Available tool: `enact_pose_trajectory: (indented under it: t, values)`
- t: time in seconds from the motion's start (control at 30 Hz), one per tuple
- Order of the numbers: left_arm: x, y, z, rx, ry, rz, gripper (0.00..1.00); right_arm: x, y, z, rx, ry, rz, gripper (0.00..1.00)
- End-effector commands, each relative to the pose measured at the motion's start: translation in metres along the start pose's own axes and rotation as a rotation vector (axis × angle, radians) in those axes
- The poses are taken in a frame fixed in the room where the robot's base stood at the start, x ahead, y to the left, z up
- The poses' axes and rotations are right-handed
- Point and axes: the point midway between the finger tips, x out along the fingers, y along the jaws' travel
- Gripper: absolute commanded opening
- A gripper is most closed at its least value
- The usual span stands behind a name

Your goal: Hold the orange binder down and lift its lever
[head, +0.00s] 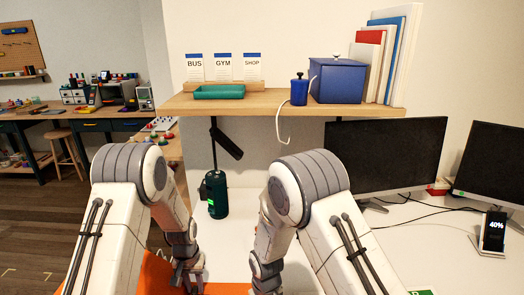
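An orange surface, likely the orange binder (152,278), shows at the bottom edge between and behind my arms. It is cut off by the frame, and its lever is not visible. My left gripper (188,279) points down over the orange surface. Its fingers are small and dark here, and I cannot tell their opening or whether they touch the binder. My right arm comes down at the orange surface's right end. Its gripper (266,287) is mostly cut off by the bottom edge.
A wooden shelf (365,109) above the white desk holds cards, a green tray (219,92), a blue box (338,80) and books. A dark green cylinder (217,196) stands behind my arms. Monitors (390,155) and a phone stand (492,235) are at right.

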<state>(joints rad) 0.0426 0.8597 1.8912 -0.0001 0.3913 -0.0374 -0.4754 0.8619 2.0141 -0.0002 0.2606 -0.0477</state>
Motion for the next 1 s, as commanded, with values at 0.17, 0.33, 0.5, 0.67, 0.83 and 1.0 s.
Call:
enact_pose_trajectory:
  t: [0.17,0.33,0.5,0.67,0.83,1.0]
  values:
    - [0.010,0.000,0.000,0.000,0.000,0.000,0.31,0.008,-0.001,0.003,-0.001,-0.006,-0.001,0.00]
    - [0.018,0.000,0.000,0.000,-0.001,0.000,0.31,0.008,-0.001,0.003,-0.001,-0.006,-0.001,0.00]
    - [0.022,0.000,-0.001,0.000,0.000,0.000,0.31,0.008,-0.001,0.003,-0.001,-0.006,-0.001,0.00]
    - [0.024,0.000,-0.001,0.000,0.000,0.000,0.31,0.008,-0.001,0.003,-0.001,-0.007,-0.001,0.00]
    - [0.025,0.000,-0.001,0.000,0.001,0.000,0.14,0.008,-0.001,0.004,-0.001,-0.008,-0.001,0.00]
    - [0.025,0.000,0.000,-0.001,0.005,0.000,0.10,0.009,-0.001,0.004,-0.002,-0.010,-0.001,0.00]
